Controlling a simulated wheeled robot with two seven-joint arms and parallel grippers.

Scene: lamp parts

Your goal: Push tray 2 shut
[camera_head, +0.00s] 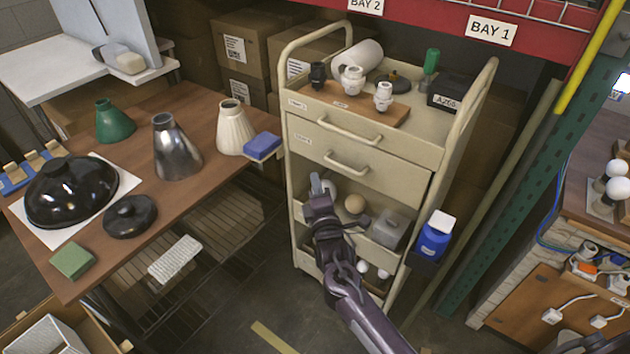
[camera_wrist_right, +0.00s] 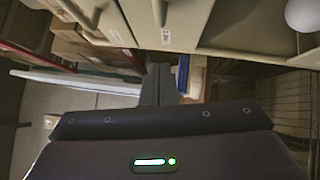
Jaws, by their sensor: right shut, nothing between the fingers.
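The beige cart (camera_head: 468,95) has two drawers with bar handles. The upper drawer (camera_head: 385,140) carries a small label at its left end. The lower drawer (camera_head: 385,178), which I take to be tray 2, also has a label, too small to read surely. How far the lower drawer stands out is hard to tell. My right gripper (camera_head: 321,186) is shut and empty, just below the lower drawer's left part, in front of the open shelf. Contact with the drawer cannot be told. In the right wrist view the gripper's fingers (camera_wrist_right: 158,84) are below pale cart fronts (camera_wrist_right: 172,12). My left gripper is not in view.
The lower shelf holds a tan ball (camera_head: 354,204) and a grey box (camera_head: 389,229). The wooden table (camera_head: 188,205) with lamp shades stands left, a blue sponge (camera_head: 262,146) near the cart. A green post (camera_head: 520,190) stands right.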

